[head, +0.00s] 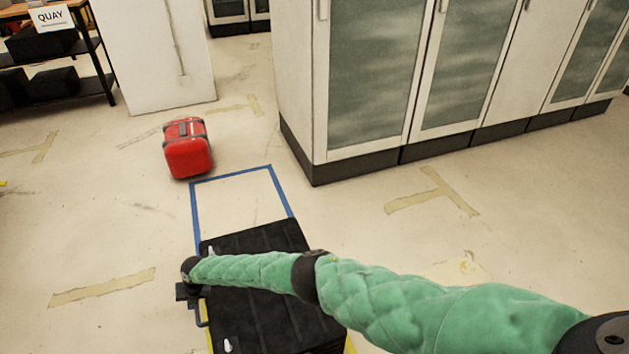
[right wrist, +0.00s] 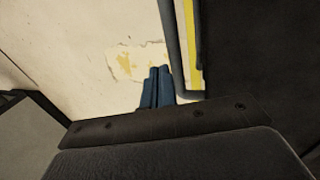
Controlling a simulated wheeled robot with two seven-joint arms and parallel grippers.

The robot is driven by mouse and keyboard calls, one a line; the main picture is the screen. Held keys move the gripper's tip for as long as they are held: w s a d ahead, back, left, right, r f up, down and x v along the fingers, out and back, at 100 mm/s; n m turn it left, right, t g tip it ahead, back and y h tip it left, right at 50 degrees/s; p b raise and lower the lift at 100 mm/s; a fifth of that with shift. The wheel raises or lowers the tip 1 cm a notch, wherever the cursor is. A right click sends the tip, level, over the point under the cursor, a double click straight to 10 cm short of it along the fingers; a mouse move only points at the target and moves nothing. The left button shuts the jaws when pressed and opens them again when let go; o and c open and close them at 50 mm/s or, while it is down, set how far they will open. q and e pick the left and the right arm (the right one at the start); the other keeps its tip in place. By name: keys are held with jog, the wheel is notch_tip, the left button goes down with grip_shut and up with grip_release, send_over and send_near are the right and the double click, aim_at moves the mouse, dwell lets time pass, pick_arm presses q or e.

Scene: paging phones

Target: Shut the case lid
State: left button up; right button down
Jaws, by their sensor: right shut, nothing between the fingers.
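The black case (head: 262,318) sits on the floor in the lower middle of the head view, its ribbed top facing up. Pale latches and a dark handle (head: 203,313) show along its left side. I cannot tell whether the lid is fully down; my right arm covers part of it. My right gripper (head: 186,292) is shut and empty, just beyond the case's left edge. In the right wrist view its blue-grey fingers (right wrist: 157,86) are together over the floor, beside the dark case side (right wrist: 260,50) and a rod-like handle. My left gripper is not in view.
Blue tape (head: 232,174) outlines a floor area behind the case, and yellow tape shows beneath the case. A red case (head: 187,148) stands farther back. Tall cabinets (head: 375,75) stand at the right rear, and a shelf marked QUAY (head: 50,18) at the far left. The left floor is clear.

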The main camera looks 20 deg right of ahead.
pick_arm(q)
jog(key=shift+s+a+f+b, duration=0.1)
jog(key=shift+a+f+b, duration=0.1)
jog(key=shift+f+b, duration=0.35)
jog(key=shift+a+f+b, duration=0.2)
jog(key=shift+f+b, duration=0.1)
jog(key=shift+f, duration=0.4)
pick_arm(e)
jog(key=shift+d+x, duration=0.1)
jog(key=shift+x, duration=0.6)
jog(key=shift+d+x, duration=0.15)
jog(key=shift+x, duration=0.6)
jog(key=shift+f, duration=0.1)
